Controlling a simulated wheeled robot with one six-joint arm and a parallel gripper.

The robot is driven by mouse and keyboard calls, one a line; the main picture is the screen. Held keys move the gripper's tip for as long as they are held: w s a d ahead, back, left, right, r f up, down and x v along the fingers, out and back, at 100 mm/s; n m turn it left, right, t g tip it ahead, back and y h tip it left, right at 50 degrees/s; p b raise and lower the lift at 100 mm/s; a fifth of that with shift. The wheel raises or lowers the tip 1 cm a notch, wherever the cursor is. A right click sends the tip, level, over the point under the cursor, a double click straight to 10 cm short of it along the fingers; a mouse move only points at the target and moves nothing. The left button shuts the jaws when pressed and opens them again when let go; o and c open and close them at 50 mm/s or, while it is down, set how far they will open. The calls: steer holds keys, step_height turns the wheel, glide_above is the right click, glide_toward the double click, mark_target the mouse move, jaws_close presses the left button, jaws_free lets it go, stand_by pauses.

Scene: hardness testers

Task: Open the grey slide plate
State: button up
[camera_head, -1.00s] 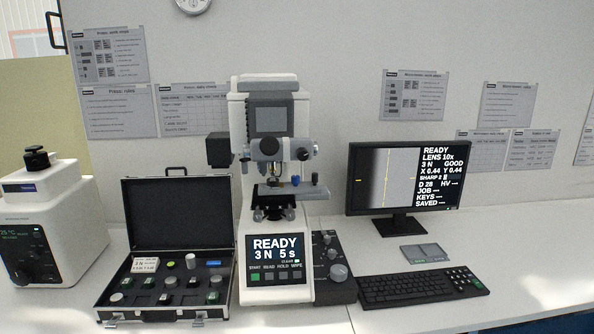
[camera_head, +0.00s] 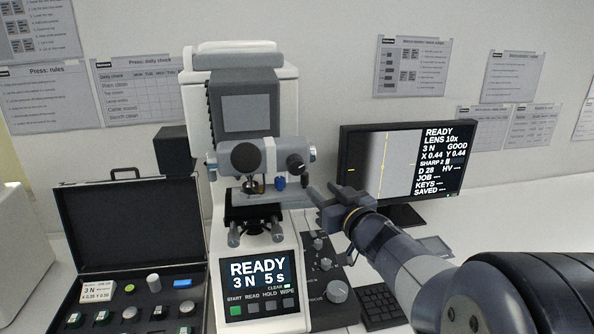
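The hardness tester (camera_head: 240,110) stands in the middle, its screen (camera_head: 260,283) reading READY 3 N 5 s. A flat grey plate (camera_head: 291,197), seemingly the slide plate, sticks out to the right below the lens turret (camera_head: 268,157). The fingers look apart and empty. I cannot tell whether a finger touches the plate.
The monitor (camera_head: 455,165) stands close behind my gripper and arm. A control box with knobs (camera_head: 322,265) lies below my gripper. An open black case (camera_head: 125,235) with sample blocks stands at the left.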

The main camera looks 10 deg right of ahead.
mark_target(307, 176)
steer(key=x, duration=0.9)
steer(key=shift+w+a+p, duration=0.15)
steer(key=shift+w+p, duration=0.2)
steer(key=shift+w, duration=0.05)
jaws_close()
